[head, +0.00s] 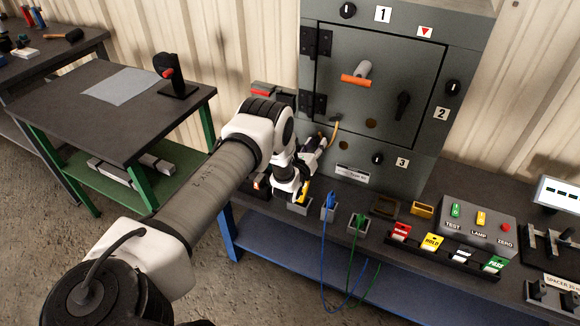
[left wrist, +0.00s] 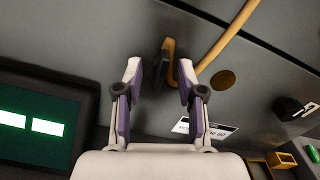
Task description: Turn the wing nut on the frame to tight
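The grey enclosure (head: 430,135) stands at the back of the bench. A small dark part, seemingly the wing nut (left wrist: 161,68), sits against an orange-brown tab on the grey frame. My left gripper (head: 326,142) is at the enclosure's lower left. In the left wrist view, its open fingers (left wrist: 160,72) are on either side of the dark part, with gaps visible. My right gripper is not in view.
The door has an orange handle (head: 356,80), and black knobs (head: 377,158) sit around it. A control box (head: 470,222), blue plug (head: 329,205) and coloured tags (head: 432,242) occupy the bench. A dark box with a green display (left wrist: 35,125) is close at left in the wrist view.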

